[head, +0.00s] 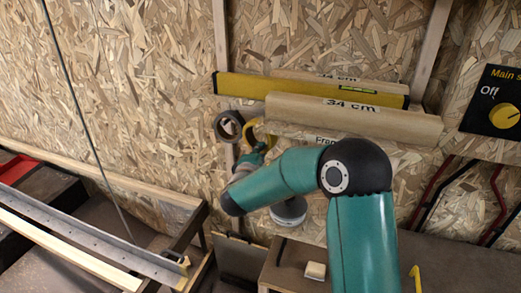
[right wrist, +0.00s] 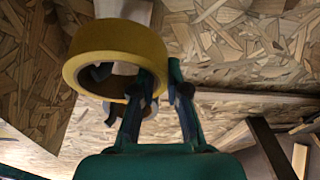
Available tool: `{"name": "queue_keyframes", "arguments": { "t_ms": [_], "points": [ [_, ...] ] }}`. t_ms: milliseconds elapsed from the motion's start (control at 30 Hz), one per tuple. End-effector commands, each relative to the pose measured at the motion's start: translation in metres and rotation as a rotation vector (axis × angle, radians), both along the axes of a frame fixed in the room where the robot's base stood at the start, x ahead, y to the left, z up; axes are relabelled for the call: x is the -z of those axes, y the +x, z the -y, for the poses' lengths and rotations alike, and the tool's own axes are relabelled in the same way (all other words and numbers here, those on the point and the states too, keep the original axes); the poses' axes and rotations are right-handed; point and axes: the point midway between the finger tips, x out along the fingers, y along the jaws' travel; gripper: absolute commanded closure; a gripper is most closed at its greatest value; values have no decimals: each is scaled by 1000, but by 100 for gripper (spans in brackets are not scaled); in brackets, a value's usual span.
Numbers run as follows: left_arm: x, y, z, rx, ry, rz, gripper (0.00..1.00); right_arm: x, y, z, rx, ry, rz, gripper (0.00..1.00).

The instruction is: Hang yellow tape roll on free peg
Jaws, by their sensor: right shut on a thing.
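The yellow tape roll (right wrist: 110,42) is in my right gripper (right wrist: 162,82), with the roll's wall between the two fingers in the right wrist view. In the head view a yellow edge of it (head: 250,130) shows just above my right gripper (head: 257,150), close to the wall. A dark grey-brown tape roll (head: 219,119) hangs at the wall just left of it. Behind the yellow roll a pale wooden piece (right wrist: 125,10) shows; I cannot tell whether the roll is around a peg. No bare peg shows clearly. My left gripper is not in view.
A yellow spirit level (head: 240,86) and a "34 cm" board (head: 300,106) sit on the wall right above. A round grey thing (head: 289,211) is below my forearm. A main switch panel (head: 497,105) is far right. The wall to the left is bare.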

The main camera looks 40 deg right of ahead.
Motion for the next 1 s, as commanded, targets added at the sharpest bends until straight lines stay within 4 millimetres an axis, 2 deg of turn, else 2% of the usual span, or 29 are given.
{"name": "queue_keyframes", "arguments": {
  "t_ms": [300, 400, 600, 1000],
  "points": [
    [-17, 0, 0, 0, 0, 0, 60, -1, 8, 18, 2, 0, -1, 100],
    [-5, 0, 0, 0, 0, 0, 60, 7, 10, 21, 1, 0, 1, 100],
    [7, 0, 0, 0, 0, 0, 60, 11, 13, 27, 1, 0, 1, 100],
    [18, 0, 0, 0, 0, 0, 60, 12, 14, 29, 1, -1, 1, 100]
  ]
}}
